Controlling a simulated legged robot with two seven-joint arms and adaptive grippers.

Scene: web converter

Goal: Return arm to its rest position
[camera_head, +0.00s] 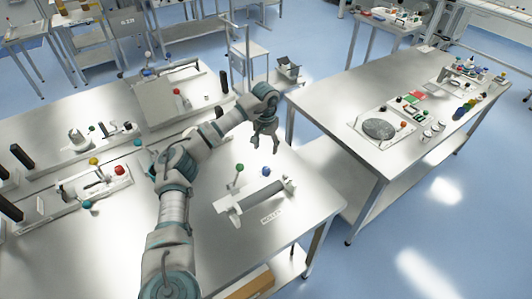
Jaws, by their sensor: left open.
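My left arm comes in from the bottom left and reaches over the near metal table (310,205). Its gripper (265,146) hangs with its fingers pointing down above the table's right part, near the far edge. The jaws are open, with nothing visible between them. The gripper is above and beyond a roller device (258,197) with a green-knobbed lever (239,168), and looks clear of it. My right gripper does not show.
Another metal table (340,90) at the right carries a plate with a grey disc (379,129) and small parts. Blue floor separates the two tables.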

